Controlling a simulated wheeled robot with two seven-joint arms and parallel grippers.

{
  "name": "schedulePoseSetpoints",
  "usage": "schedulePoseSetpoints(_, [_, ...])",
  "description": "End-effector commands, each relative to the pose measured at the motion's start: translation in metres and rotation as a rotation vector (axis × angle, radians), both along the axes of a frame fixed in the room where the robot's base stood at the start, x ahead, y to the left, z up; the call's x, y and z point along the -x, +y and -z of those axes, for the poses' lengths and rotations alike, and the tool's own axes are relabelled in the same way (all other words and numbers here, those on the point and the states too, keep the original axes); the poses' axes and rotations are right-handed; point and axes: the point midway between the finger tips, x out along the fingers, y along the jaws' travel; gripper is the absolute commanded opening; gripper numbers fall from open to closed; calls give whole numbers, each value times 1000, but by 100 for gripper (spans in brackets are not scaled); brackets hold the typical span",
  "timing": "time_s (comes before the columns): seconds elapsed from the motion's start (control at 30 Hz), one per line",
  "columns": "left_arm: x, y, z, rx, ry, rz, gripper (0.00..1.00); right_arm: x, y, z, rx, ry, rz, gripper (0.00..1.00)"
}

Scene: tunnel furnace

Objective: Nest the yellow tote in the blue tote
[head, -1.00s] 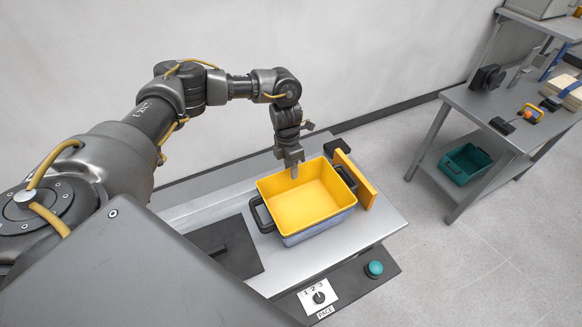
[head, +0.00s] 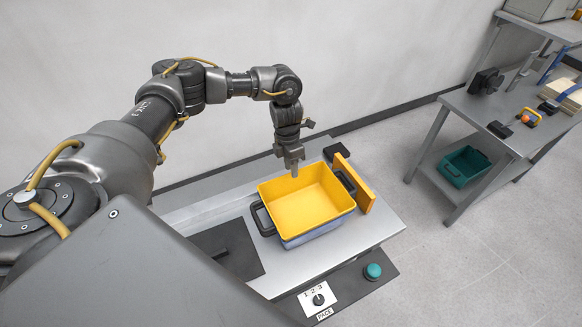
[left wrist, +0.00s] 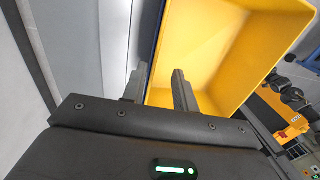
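The yellow tote (head: 306,208) sits inside the blue tote (head: 302,239) on the metal table. Its open, empty inside faces up. Only a low band of the blue tote's front shows below the yellow one, with a black handle (head: 262,219) at its left end. My left gripper (head: 294,170) is at the back rim of the totes, pointing down. In the left wrist view its two fingers (left wrist: 160,88) stand apart, with the yellow tote's wall (left wrist: 196,45) and a thin blue edge near them. My right gripper is not in view.
A yellow-orange upright board (head: 354,184) stands close by the totes' right end. A dark plate (head: 228,249) lies left of them. A teal button (head: 373,271) and a dial panel (head: 318,300) are in front. A grey bench (head: 450,105) with a teal bin (head: 466,166) stands right.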

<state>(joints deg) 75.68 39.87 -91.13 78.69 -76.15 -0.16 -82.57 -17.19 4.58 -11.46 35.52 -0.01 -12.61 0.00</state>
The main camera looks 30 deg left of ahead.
Motion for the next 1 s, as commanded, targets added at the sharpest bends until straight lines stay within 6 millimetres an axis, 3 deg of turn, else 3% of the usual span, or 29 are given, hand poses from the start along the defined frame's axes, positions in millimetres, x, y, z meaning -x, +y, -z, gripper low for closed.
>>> schedulePoseSetpoints(1.0, [0, 0, -90, 1, -1, 0, 29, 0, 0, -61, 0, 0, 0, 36])
